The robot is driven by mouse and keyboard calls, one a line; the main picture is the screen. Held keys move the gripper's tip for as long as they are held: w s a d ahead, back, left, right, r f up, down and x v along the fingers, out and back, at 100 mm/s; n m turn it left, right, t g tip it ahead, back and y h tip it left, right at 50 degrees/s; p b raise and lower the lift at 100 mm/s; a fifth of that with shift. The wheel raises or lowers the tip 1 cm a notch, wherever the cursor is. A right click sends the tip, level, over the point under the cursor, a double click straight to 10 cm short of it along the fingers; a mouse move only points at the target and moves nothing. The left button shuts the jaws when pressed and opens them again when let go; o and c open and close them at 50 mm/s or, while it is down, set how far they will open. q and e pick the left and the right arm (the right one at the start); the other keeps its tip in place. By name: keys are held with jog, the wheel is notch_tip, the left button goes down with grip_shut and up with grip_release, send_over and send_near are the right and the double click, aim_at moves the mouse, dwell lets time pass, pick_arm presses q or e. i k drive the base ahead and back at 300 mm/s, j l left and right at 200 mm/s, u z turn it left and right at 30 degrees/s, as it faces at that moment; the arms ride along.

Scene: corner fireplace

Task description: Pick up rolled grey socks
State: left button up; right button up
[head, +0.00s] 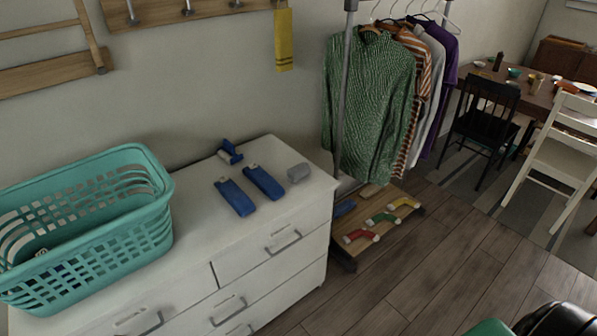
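Neither of my grippers shows in the head view.
A teal laundry basket (157,228) fills the dresser's left part. A clothes rack (341,110) stands right of the dresser. Wooden floor (440,270) is clear in front.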

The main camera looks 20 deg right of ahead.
aim_at(300, 170)
jog(key=z, duration=1.2)
jog(key=i+j+z, duration=0.15)
jog(key=i+z, duration=0.2)
jog(key=i, duration=1)
